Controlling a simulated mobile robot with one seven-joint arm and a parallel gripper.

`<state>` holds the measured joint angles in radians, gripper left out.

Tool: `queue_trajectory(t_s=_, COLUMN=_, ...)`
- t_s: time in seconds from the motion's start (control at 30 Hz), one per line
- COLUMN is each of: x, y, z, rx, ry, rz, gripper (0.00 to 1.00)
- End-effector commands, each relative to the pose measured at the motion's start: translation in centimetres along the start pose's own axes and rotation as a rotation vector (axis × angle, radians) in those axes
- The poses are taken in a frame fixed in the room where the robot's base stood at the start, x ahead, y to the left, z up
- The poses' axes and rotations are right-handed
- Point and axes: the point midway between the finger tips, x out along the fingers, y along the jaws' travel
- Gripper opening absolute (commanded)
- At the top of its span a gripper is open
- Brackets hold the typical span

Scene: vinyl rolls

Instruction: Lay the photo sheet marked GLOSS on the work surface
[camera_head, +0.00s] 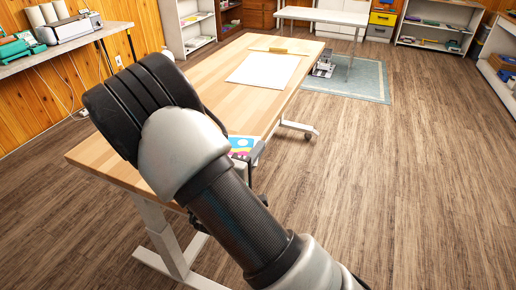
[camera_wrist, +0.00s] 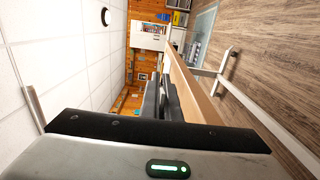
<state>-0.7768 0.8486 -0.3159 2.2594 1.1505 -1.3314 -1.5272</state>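A small, brightly printed sheet (camera_head: 242,146) in blue, yellow and pink shows at the right edge of the wooden table (camera_head: 210,85), partly hidden behind my arm. No GLOSS mark is readable on it. My gripper (camera_head: 255,153) is mostly hidden by my arm in the head view. Its dark part shows right beside the sheet, and I cannot tell whether it touches or holds it. In the wrist view the two dark fingers of my gripper (camera_wrist: 161,98) stand close together beside the table's edge. I cannot see clearly what is between them.
A side bench (camera_head: 60,50) with machines and rolls stands at left. A white table (camera_head: 325,16) stands at the back. The floor at right is clear.

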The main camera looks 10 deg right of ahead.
Motion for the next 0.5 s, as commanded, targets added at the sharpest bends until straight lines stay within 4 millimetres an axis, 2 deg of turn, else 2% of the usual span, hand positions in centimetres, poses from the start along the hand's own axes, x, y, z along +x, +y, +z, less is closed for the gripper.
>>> queue_trajectory(t_s=0.03, x=0.0, y=-0.9, z=0.0, rx=-0.001, ry=0.000, rz=0.000, gripper=0.00)
queue_trajectory(t_s=0.5, x=0.0, y=-5.4, z=0.0, rx=-0.001, ry=0.001, rz=0.001, gripper=0.00)
